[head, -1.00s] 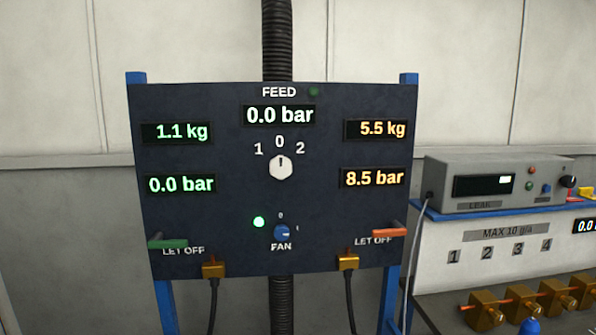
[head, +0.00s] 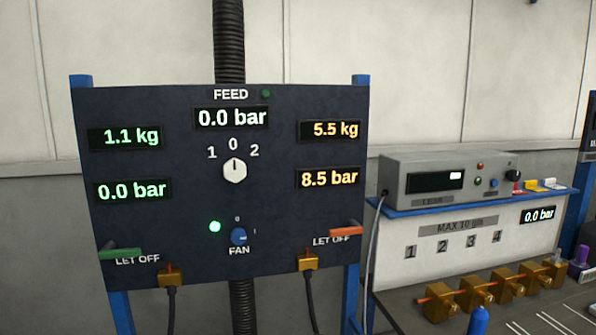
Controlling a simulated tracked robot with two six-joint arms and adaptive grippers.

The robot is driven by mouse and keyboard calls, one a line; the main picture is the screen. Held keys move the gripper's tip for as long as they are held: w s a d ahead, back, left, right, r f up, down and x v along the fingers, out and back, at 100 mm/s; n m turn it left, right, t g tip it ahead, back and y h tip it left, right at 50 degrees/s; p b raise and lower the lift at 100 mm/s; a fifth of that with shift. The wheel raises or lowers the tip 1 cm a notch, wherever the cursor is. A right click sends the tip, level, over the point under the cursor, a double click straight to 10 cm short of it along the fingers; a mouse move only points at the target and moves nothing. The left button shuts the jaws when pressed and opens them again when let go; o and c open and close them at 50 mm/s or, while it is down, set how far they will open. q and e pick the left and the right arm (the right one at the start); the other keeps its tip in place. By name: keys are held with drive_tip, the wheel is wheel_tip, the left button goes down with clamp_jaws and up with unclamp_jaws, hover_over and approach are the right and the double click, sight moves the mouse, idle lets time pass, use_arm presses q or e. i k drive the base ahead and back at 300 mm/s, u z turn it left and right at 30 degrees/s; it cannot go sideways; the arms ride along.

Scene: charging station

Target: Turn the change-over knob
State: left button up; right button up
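The change-over knob (head: 235,171) is a white, many-sided knob in the upper middle of the dark panel (head: 210,268) in the head view. The marks 1, 0 and 2 stand in an arc above it. Its dark pointer line points up at the 0. The FEED display (head: 232,118) above the marks reads 0.0 bar. The left displays read 1.1 kg (head: 124,137) and 0.0 bar. The right displays read 5.5 kg and 8.5 bar (head: 328,178). Neither of my grippers shows in the head view.
A blue FAN knob (head: 239,236) sits low on the panel beside a lit green lamp (head: 215,226). Green (head: 120,252) and orange (head: 346,231) LET OFF levers stick out at the lower corners. A grey LEAK instrument (head: 448,178) and brass blocks (head: 472,290) stand at the right.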

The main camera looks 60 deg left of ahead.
sight(233, 169)
drive_tip(key=z, duration=0.4)
drive_tip(key=i, duration=0.7)
drive_tip(key=u, duration=3.55)
drive_tip(key=k, duration=0.8)
drive_tip(key=u, duration=0.25)
drive_tip(key=i, duration=0.6)
drive_tip(key=z, duration=0.05)
